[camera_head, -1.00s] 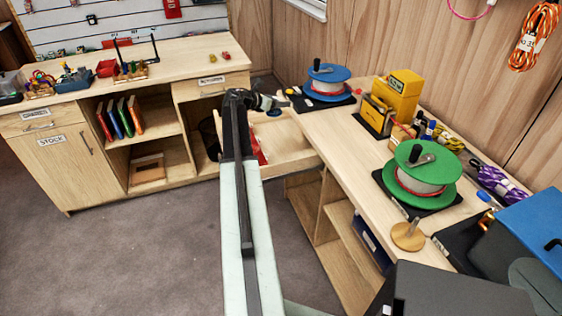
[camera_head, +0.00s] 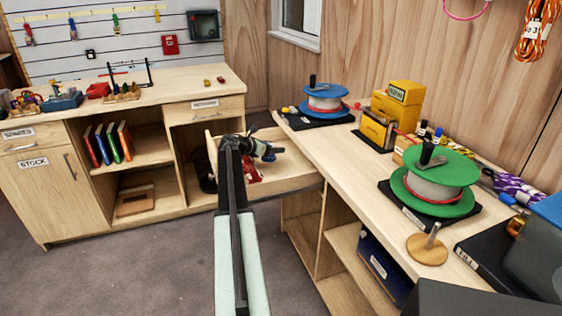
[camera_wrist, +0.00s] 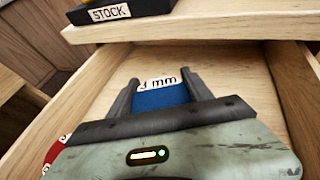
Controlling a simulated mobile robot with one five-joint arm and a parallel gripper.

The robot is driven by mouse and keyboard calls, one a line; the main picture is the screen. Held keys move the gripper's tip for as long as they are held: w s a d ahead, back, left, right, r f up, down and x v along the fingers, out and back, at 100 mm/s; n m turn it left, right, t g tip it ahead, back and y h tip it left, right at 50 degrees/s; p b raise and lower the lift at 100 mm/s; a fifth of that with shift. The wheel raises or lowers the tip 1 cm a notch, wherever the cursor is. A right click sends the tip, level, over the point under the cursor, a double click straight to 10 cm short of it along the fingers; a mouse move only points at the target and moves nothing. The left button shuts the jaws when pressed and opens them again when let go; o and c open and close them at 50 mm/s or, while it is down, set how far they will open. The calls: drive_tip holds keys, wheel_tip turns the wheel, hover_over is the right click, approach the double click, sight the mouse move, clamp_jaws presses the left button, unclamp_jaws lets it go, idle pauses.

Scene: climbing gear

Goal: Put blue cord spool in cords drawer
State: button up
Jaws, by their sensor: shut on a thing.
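My gripper (camera_wrist: 160,90) is shut on the blue cord spool (camera_wrist: 160,98), which has a white label ending in "mm". The fingers stand on either side of it. In the head view my gripper (camera_head: 268,152) is over the open wooden drawer (camera_head: 290,184) that juts from the right bench. The drawer also fills much of the wrist view (camera_wrist: 235,70), with its bare floor around the spool. I cannot tell whether the spool touches the floor. The spool is hard to make out in the head view.
A red item (camera_head: 253,172) lies in the drawer, near my gripper. Above the drawer, the bench edge carries a black stand marked STOCK (camera_wrist: 110,13). A blue-flanged reel (camera_head: 325,100) and a green reel (camera_head: 434,185) stand on the bench.

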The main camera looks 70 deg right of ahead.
drive_tip(key=shift+f, duration=0.4)
drive_tip(key=shift+s+d+r, duration=0.1)
drive_tip(key=shift+s+d, duration=0.1)
drive_tip(key=shift+d, duration=0.2)
drive_tip(key=d, duration=0.1)
drive_tip(key=s+d, duration=0.1)
drive_tip(key=shift+s+d, duration=0.2)
drive_tip(key=shift+d, duration=0.2)
drive_tip(key=shift+s+f+b, duration=0.1)
drive_tip(key=shift+f+b, duration=0.55)
drive_tip(key=shift+f, duration=0.2)
drive_tip(key=shift+r, duration=0.2)
drive_tip(key=shift+f+b, duration=0.45)
drive_tip(key=shift+f, duration=0.2)
drive_tip(key=o, duration=1.4)
drive_tip(key=shift+o, duration=0.2)
